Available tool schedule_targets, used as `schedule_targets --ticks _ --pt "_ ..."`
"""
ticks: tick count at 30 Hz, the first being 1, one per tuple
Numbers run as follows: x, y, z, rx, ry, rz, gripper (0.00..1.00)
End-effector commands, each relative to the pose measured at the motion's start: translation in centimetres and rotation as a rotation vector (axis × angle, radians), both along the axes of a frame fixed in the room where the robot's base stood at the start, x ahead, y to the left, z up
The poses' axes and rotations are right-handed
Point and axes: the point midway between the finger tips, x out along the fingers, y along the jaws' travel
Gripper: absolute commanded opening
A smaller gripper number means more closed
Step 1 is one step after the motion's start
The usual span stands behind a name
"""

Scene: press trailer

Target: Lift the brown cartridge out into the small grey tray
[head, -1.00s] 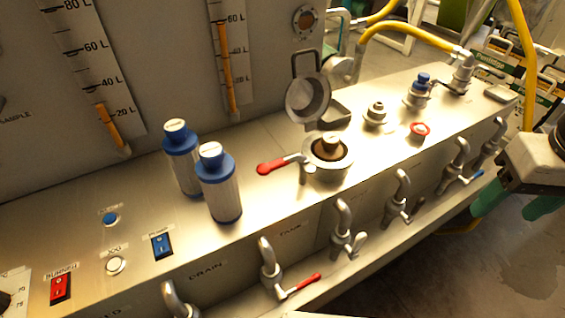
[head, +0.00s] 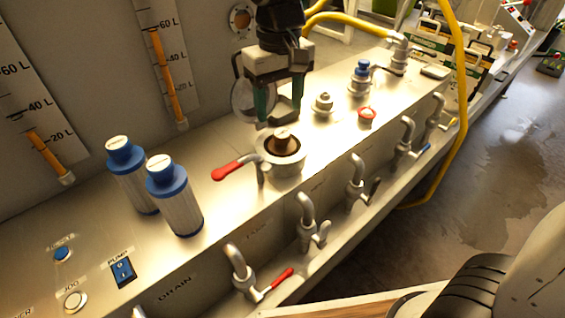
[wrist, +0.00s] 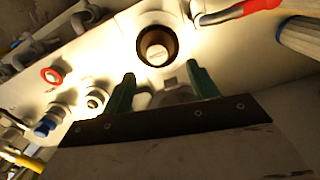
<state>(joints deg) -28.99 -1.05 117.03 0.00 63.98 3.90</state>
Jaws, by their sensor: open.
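The brown cartridge (head: 283,143) sits upright in the round metal housing (head: 283,168) on the steel bench, its pale cap on top. In the wrist view the cartridge (wrist: 157,50) shows in the open mouth of the housing. My gripper (head: 278,114) is open and empty, with green fingers pointing down, above and slightly behind the cartridge. In the wrist view my gripper's fingers (wrist: 161,73) point toward the housing, apart from the cartridge.
The housing's open round lid (head: 243,98) stands behind, partly hidden by my gripper. A red-handled lever (head: 227,171) is beside the housing. Two blue-capped white cartridges (head: 178,205) stand to the left. Fittings and a red knob (head: 367,114) stand to the right. Taps line the front.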

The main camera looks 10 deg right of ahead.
Motion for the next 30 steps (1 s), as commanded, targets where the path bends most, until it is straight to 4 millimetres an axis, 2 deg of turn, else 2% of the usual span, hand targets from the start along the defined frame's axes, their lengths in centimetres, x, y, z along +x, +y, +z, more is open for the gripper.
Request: schedule_targets --ticks 13,17,23,24,30 --pt "-0.1 -0.5 -6.0 -0.002 0.005 -0.002 0.59" --pt "-0.1 -0.5 -6.9 -0.001 0.002 -0.002 0.59" --pt "-0.1 -0.5 -7.0 0.000 0.000 -0.002 0.59" --pt "-0.1 -0.5 -7.0 0.000 0.000 -0.002 0.57" --pt "-0.1 -0.5 -7.0 0.000 0.001 -0.002 0.01"
